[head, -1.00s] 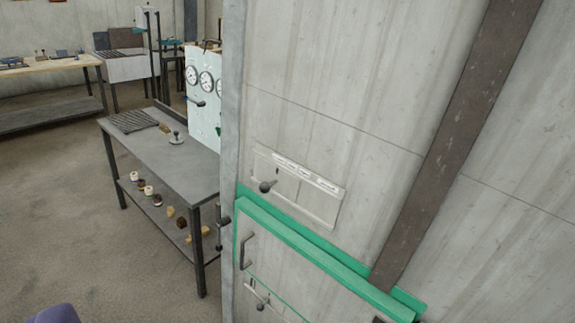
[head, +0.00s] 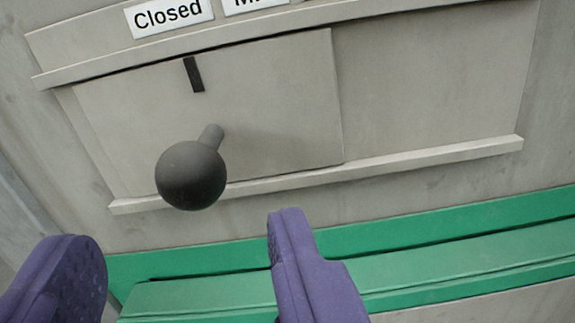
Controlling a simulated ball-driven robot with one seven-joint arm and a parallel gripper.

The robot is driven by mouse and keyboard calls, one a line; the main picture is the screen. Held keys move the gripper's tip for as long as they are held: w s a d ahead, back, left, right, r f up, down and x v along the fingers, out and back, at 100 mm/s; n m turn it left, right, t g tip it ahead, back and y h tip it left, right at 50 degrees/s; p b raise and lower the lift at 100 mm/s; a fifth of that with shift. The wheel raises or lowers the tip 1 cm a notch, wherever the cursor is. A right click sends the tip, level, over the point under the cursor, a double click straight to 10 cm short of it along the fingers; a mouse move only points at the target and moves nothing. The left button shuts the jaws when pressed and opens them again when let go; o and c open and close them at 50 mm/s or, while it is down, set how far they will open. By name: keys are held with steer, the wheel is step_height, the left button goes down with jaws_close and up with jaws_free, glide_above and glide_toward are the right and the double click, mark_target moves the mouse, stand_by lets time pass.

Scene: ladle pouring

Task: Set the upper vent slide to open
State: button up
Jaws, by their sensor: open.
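The upper vent slide (head: 280,95) is a flat grey plate between two rails on the grey wall. A dark round knob (head: 190,176) on a short stem sticks out from its lower left part. A black pointer mark (head: 193,75) on the plate sits below the white "Closed" label (head: 168,14). A second label, partly cut off and starting with "M", is to its right. My gripper (head: 188,240) has two purple fingers, open and empty. The fingers are below the knob in the picture, one to each side of it, and do not appear to touch it.
A green frame (head: 420,260) runs across the wall under the vent, behind my fingers. The lower rail (head: 400,168) borders the slide. To the right of the plate, the track between the rails (head: 430,85) is clear.

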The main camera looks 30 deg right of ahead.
mark_target(189, 194)
steer(key=b+x, duration=0.1)
steer(key=x, duration=0.6)
steer(key=shift+r, duration=0.1)
jaws_close()
